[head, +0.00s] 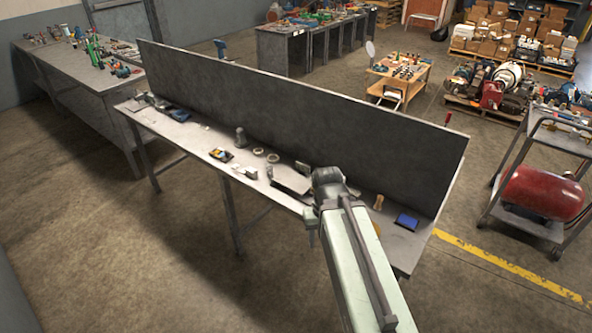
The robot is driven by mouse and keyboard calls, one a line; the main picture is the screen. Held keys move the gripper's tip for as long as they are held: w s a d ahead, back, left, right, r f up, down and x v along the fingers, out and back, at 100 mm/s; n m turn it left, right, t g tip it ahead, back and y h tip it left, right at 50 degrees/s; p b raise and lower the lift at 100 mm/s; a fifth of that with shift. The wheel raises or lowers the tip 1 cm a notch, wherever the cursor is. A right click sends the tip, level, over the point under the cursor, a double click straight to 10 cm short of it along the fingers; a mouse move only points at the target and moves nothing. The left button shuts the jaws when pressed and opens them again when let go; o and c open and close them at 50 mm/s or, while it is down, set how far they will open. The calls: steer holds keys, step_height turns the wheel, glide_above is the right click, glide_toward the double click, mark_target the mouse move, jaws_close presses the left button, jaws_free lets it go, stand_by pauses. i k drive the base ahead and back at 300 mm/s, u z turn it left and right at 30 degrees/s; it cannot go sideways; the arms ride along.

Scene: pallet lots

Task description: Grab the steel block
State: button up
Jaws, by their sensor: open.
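A long grey workbench (190,137) with a tall dark back panel (290,115) crosses the middle of the head view. Small items lie along its top. A small grey block-like piece (302,168) stands near the panel, just left of my arm's end; I cannot tell for sure that it is the steel block. A flat grey plate-like thing (290,183) lies in front of it. My gripper (311,232) points down at the bench's front edge, right of and nearer than these pieces. It is open; its fingers are small and hard to make out. My arm hides part of the bench top.
A wooden piece (378,202) and a blue box (407,221) lie right of my arm. The floor in front is clear.

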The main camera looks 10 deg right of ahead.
mark_target(250, 173)
steer(key=u, duration=0.55)
steer(key=i, duration=1.2)
steer(key=u, duration=2)
